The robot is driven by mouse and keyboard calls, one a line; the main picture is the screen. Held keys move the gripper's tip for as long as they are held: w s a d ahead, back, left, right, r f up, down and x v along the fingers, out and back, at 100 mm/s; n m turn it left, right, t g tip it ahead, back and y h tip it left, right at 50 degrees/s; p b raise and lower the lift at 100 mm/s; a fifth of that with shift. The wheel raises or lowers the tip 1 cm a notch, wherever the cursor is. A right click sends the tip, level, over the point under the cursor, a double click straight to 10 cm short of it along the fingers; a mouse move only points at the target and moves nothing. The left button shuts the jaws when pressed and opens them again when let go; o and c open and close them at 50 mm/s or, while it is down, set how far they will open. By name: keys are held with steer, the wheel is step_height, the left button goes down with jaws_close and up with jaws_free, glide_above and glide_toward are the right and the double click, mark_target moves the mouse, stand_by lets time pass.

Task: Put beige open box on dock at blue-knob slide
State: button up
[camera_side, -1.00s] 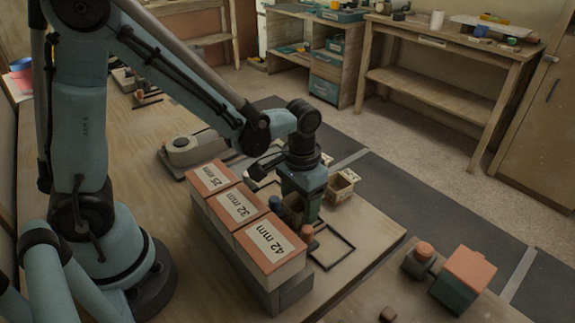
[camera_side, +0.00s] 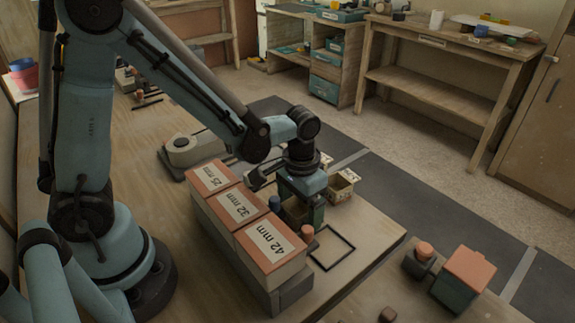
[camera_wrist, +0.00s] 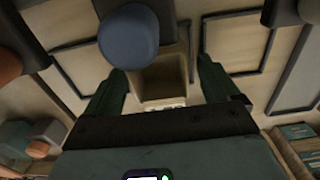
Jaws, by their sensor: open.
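The beige open box (camera_wrist: 163,82) sits between the two green fingers of my gripper (camera_wrist: 165,90) in the wrist view, its hollow facing up. The fingers stand apart, one on each side of it. In the side view my gripper (camera_side: 302,208) is low over the table beside the labelled blocks and mostly hides this box. The blue knob (camera_wrist: 128,32) is just beyond the box in the wrist view; it also shows left of my gripper in the side view (camera_side: 275,203). I cannot tell whether the box rests fully on the dock under it.
Orange-topped blocks labelled 25, 32 and 42 mm (camera_side: 238,206) stand in a row. An orange knob (camera_side: 307,233) is near the 42 mm block. An empty dark outline (camera_side: 333,252) lies to the right. Another beige box (camera_side: 342,184) stands just behind my gripper.

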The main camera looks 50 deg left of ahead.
step_height(320, 180, up, 12)
steer(key=s+a+r+t, duration=0.1)
steer(key=s+a+t, duration=0.3)
steer(key=a+t, duration=0.2)
steer(key=shift+s+t, duration=0.25)
steer(key=shift+t, duration=0.35)
stand_by(0.4)
stand_by(0.7)
